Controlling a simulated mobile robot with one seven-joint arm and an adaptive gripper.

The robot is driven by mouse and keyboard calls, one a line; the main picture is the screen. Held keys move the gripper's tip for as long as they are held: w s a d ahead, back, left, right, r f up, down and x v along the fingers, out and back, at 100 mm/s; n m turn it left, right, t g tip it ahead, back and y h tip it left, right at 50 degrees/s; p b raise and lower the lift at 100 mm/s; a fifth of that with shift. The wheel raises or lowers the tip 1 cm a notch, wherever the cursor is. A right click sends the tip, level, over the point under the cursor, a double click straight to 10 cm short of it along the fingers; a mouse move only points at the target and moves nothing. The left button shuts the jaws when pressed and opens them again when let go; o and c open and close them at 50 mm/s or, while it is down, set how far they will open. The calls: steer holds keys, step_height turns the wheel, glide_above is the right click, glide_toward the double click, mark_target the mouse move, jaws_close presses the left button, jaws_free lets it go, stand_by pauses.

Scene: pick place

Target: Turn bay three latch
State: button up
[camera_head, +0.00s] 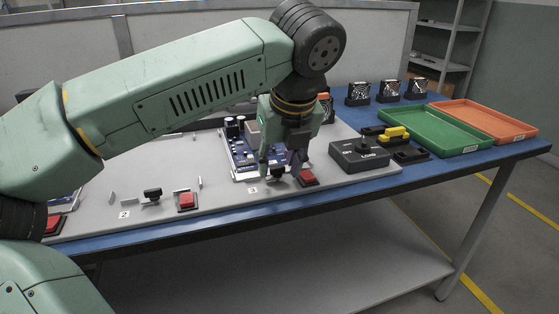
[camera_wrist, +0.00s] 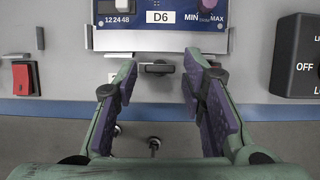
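The bay three latch (camera_wrist: 157,68) is a small dark bar-shaped knob lying crosswise in front of the blue board marked D6 (camera_wrist: 160,17). In the head view the latch (camera_head: 277,173) sits by the label 3 (camera_head: 252,190), partly behind my fingers. My gripper (camera_head: 281,168) points down over it. In the wrist view my gripper (camera_wrist: 160,70) is open, with a purple-padded finger on each side of the latch and gaps between. No contact with the latch shows.
A red button (camera_head: 307,178) stands close to the right of my fingers. A black control box (camera_head: 358,155) is further right, then green (camera_head: 443,148) and orange (camera_head: 520,131) trays. Bay two's latch (camera_head: 152,194) and red button (camera_head: 187,201) lie to the left.

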steer(key=shift+o, duration=0.5)
steer(key=shift+r, duration=0.15)
steer(key=v, duration=1.1)
steer(key=shift+s+r, duration=0.2)
steer(key=shift+r, duration=0.15)
steer(key=shift+d, duration=0.1)
